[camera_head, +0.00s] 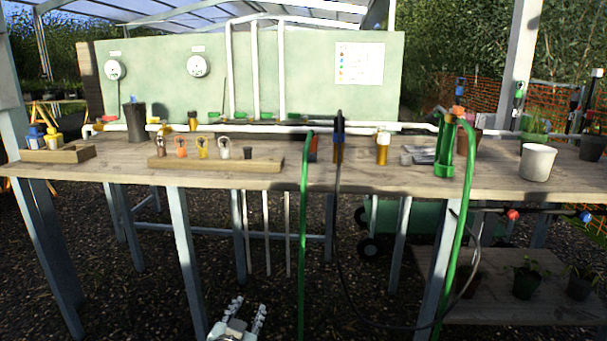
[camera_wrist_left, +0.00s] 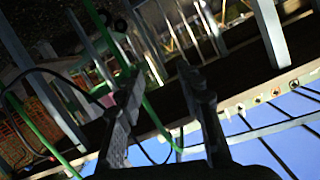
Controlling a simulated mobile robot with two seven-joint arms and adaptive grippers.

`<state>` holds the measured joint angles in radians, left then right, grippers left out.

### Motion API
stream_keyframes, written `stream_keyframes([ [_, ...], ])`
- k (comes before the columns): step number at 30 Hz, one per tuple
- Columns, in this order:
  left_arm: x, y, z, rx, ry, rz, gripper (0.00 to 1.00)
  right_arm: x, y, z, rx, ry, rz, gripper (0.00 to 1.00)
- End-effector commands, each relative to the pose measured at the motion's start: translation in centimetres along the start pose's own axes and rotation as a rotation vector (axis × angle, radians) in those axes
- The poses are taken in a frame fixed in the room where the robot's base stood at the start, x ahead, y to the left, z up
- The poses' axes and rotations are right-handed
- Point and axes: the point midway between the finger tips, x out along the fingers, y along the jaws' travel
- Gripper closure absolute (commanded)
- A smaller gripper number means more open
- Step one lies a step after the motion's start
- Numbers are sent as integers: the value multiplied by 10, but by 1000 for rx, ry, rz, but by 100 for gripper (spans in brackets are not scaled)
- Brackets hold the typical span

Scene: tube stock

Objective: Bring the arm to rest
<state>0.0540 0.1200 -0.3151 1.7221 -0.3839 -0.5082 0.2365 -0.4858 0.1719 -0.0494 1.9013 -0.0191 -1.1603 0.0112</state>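My left gripper (camera_head: 249,306) shows at the bottom centre of the head view, low in front of the wooden workbench (camera_head: 120,173) and below its top. Its two fingers stand apart with nothing between them. In the left wrist view, the open fingers of the left gripper (camera_wrist_left: 163,82) also have an empty gap, with table legs and hoses beyond. My left arm is mostly below the head view's edge. My right gripper shows in neither view.
A white pot (camera_head: 537,162) stands at the right. Gravel ground lies below.

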Motion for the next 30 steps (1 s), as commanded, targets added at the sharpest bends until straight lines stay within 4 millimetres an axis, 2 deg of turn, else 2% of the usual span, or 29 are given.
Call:
stream_keyframes([
  [1, -13, -4, 40, -17, -93, -6, 64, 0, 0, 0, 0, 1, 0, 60],
  [3, -33, -10, 89, -38, -219, -11, 64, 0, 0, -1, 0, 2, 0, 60],
  [5, -53, -13, 130, -53, -327, -13, 64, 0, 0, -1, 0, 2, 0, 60],
  [6, -69, -15, 157, -64, -399, -12, 64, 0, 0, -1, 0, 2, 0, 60],
  [8, -95, -17, 195, -78, -507, -7, 64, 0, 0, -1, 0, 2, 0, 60],
  [9, -114, -17, 219, -86, -577, -2, 64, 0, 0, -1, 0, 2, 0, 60],
  [12, -163, -18, 271, -104, -743, 16, 64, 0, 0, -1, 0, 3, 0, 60],
  [15, -209, -18, 308, -117, -879, 37, 64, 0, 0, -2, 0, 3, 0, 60],
  [18, -242, -18, 331, -128, -973, 56, 64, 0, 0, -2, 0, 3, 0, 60],
  [21, -261, -17, 342, -133, -1025, 67, 64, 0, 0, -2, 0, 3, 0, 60],
  [24, -268, -17, 346, -136, -1044, 72, 64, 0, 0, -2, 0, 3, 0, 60],
  [30, -267, -17, 346, -135, -1044, 72, 64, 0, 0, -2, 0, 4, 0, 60],
])
